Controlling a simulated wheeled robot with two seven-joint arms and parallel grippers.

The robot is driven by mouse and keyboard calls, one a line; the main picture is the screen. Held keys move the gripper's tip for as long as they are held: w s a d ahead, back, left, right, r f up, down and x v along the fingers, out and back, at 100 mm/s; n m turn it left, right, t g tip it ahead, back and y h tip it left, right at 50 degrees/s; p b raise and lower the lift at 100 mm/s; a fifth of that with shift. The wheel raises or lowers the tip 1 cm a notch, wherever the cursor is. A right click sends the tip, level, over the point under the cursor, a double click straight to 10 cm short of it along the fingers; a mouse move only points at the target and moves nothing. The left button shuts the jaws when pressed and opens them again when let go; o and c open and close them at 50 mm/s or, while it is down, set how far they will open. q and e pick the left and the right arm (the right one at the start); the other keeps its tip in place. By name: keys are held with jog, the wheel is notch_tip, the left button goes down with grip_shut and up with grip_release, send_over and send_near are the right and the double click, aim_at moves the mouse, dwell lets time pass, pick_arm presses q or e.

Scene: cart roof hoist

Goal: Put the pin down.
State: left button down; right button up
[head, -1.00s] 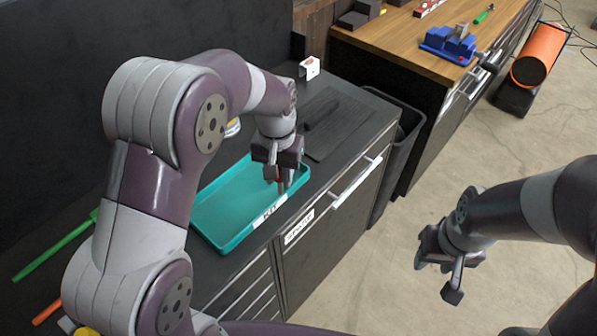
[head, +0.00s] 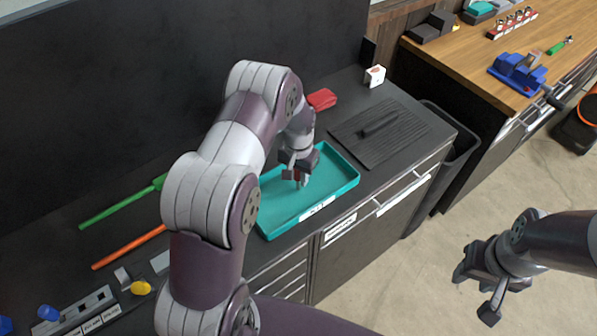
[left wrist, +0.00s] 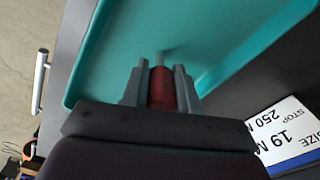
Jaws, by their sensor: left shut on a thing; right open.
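The pin (left wrist: 162,88) has a red grip and a thin grey shank in the left wrist view. My left gripper (head: 297,178) is shut on its red part, which shows small between the fingers in the head view. The gripper is over the teal tray (head: 335,195), inside its outline. In the left wrist view the grey shank points toward the tray floor; I cannot tell whether it touches. The tray carries a white label on its front wall and shows no other thing in its visible part. My right gripper (head: 474,290) is open and empty, over the floor.
A dark ribbed mat (head: 395,130) lies right of the tray, with a white box (head: 375,76) behind it. A red object (head: 321,99) lies behind the tray. Green (head: 118,208) and orange (head: 130,246) rods lie to the left. A wooden bench (head: 470,70) holds a blue vise (head: 517,72).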

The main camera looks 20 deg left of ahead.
pick_arm(q)
jog(key=shift+w+d+f, duration=0.1)
jog(key=shift+f, duration=0.1)
jog(key=c, duration=0.9)
grip_release()
jog(key=shift+r, duration=0.15)
jog(key=shift+o, duration=0.2)
